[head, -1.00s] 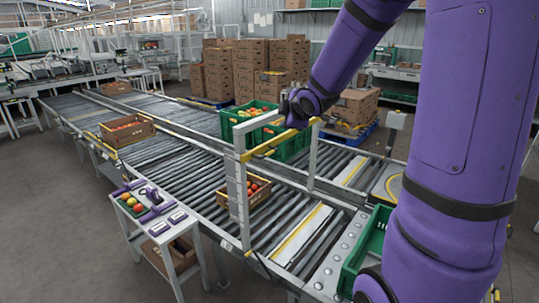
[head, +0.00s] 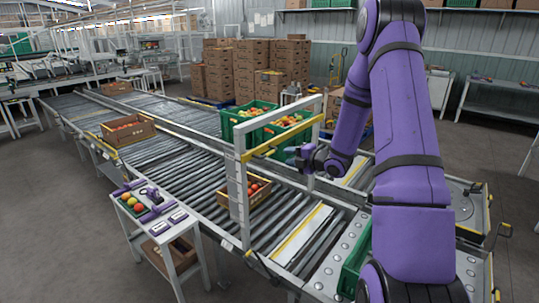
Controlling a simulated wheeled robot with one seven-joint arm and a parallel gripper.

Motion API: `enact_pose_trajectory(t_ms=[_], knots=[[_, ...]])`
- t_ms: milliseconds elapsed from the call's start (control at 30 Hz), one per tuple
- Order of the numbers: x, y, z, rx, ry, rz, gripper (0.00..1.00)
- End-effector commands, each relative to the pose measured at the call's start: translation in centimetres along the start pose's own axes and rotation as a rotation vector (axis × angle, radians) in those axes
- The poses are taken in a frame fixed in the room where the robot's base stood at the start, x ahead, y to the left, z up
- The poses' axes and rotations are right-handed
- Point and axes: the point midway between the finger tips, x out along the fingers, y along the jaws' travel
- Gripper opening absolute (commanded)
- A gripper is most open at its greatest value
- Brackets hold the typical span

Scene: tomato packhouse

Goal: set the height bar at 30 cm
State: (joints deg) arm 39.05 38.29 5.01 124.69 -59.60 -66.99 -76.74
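The height bar (head: 282,138) is a yellow bar across a grey gate frame that stands over the roller conveyor. It sits high on the gate, a little below the top crosspiece (head: 280,122). The gate's left post (head: 238,195) carries a scale, but its figures are too small to read. My gripper (head: 291,151) is just below and to the right of the bar in the head view, seemingly apart from it. Its fingers are small and dark, and I cannot tell whether they are open.
A cardboard tray of tomatoes (head: 245,208) is on the rollers by the gate. Green crates (head: 238,131) of produce stand behind it. Another tray (head: 146,139) is farther left. A small white table (head: 165,224) with tools stands in front of the conveyor.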

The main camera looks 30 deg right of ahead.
Motion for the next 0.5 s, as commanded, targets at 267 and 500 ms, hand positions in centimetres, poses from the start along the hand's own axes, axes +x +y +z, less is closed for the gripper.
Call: enact_pose_trajectory(t_ms=[267, 500], knots=[[4.8, 0.0, -0.1, 0.001, 0.001, 0.0, 0.37], [8.3, 0.0, 0.0, 0.001, 0.0, -0.001, 0.37]])
